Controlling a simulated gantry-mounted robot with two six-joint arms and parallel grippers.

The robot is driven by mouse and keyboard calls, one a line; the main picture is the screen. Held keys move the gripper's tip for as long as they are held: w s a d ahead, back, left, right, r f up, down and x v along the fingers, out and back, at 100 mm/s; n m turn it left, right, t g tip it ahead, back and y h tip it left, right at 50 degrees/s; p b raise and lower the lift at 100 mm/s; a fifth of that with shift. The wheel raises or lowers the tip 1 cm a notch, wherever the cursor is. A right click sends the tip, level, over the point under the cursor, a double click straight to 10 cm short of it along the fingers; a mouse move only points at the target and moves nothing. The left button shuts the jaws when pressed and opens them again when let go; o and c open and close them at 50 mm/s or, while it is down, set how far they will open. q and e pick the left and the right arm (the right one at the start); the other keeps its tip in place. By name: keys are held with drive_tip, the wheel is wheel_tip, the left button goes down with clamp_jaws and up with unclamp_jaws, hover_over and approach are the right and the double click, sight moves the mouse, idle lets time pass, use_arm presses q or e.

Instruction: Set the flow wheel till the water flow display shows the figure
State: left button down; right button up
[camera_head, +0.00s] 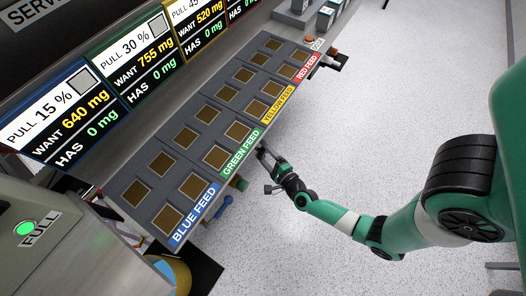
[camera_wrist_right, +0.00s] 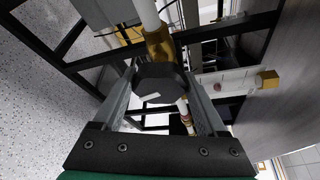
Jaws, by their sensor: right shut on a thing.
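My right gripper (camera_head: 266,163) reaches in from the right, low at the front edge of the feed counter beside the green feed label; its fingertips are partly hidden by the counter. In the right wrist view my right gripper (camera_wrist_right: 160,90) is shut on a dark, faceted wheel (camera_wrist_right: 158,72) with a small white mark on its face. A brass fitting and white pipe (camera_wrist_right: 150,18) sit just behind the wheel. I cannot make out a water flow display in either view. My left gripper is not in view.
The feed counter (camera_head: 190,145) has several square recesses and coloured labels. Screens (camera_head: 75,110) above it read 640 mg, 755 mg and 520 mg wanted, 0 mg had. Dark frame bars (camera_wrist_right: 85,57) surround the wheel.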

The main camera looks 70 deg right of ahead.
drive_tip(key=o, duration=1.3)
drive_tip(key=shift+s+a+r+p, duration=0.2)
drive_tip(key=shift+s+a+p, duration=0.15)
drive_tip(key=shift+s, duration=0.05)
drive_tip(key=p+v, duration=0.4)
drive_tip(key=v, duration=0.6)
drive_tip(key=shift+s+p, duration=0.3)
drive_tip(key=shift+p, duration=0.05)
drive_tip(key=shift+a, duration=0.1)
